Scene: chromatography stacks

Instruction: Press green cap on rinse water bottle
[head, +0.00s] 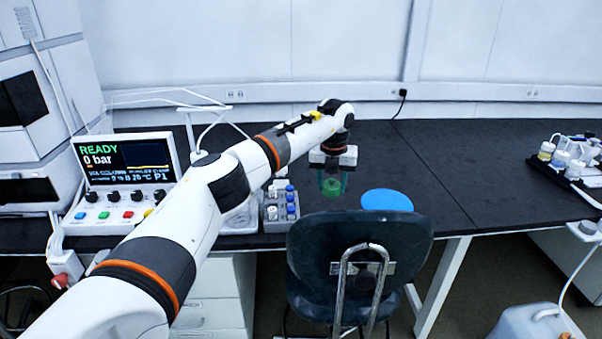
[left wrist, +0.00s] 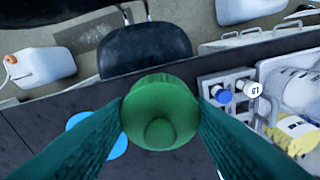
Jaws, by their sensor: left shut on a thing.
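My left gripper (head: 332,184) is shut on a green cap (head: 331,187), held in the air above the black bench, just behind the chair. In the left wrist view the green cap (left wrist: 160,112) sits between the two teal fingers of the left gripper (left wrist: 160,115), with a round recess or knob showing on its face. No bottle is under or touching the cap in the views. I cannot tell which bottle is the rinse water bottle; large bottles (left wrist: 297,130) lie or stand in a tray at the right of the left wrist view. My right gripper is not in view.
A blue disc (head: 387,200) lies on the bench right of the gripper. A grey rack with blue and white capped vials (head: 291,208) is on the left. The dark chair (head: 358,255) stands in front. A bottle tray (head: 566,170) is far right; the bench between is clear.

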